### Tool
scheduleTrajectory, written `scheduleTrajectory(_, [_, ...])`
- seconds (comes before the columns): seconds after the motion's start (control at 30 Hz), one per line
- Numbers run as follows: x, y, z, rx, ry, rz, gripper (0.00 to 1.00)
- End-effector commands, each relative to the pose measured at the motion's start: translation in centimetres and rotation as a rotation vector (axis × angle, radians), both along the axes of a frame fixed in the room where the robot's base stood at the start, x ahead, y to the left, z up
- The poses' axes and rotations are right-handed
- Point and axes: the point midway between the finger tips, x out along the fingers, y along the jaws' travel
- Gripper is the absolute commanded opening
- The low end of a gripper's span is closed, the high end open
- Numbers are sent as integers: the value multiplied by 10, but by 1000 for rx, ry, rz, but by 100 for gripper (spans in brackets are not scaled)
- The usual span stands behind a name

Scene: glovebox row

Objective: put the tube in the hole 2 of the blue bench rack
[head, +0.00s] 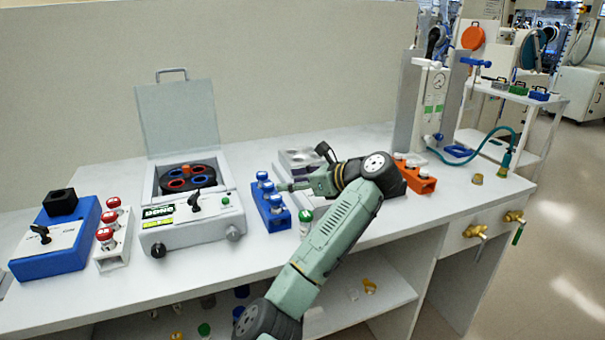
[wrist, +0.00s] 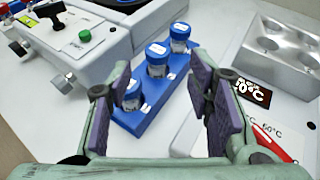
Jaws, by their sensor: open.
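The blue bench rack (head: 280,222) stands on the bench just right of the centrifuge-like machine. In the wrist view the rack (wrist: 155,108) holds a row of three blue-capped tubes: a far one (wrist: 180,38), a middle one (wrist: 157,60) and a near one (wrist: 132,97). My gripper (head: 286,187) is open and empty, close over the rack. In the wrist view its fingers (wrist: 162,103) are spread, with the left one partly covering the near tube. Hole numbers are not readable.
The open-lidded machine (head: 190,230) is on the left, with a red-capped rack (head: 112,248) and a blue box (head: 55,250) beyond. A metal block unit (wrist: 285,50) stands right of the blue rack. An orange rack (head: 418,183) is behind my arm.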

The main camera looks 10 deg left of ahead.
Motion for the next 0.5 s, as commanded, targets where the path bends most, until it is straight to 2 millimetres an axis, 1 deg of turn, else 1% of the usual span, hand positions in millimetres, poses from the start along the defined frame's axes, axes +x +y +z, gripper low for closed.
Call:
scheduleTrajectory(0.07, [-3, -7, -3, -6, 6, 3, 47])
scheduleTrajectory(0.2, [-8, -19, 5, -3, 4, 2, 47])
scheduleTrajectory(0.3, [-11, -23, 7, -2, 5, 4, 47])
scheduleTrajectory(0.5, [-13, -25, 9, 0, 7, 7, 47])
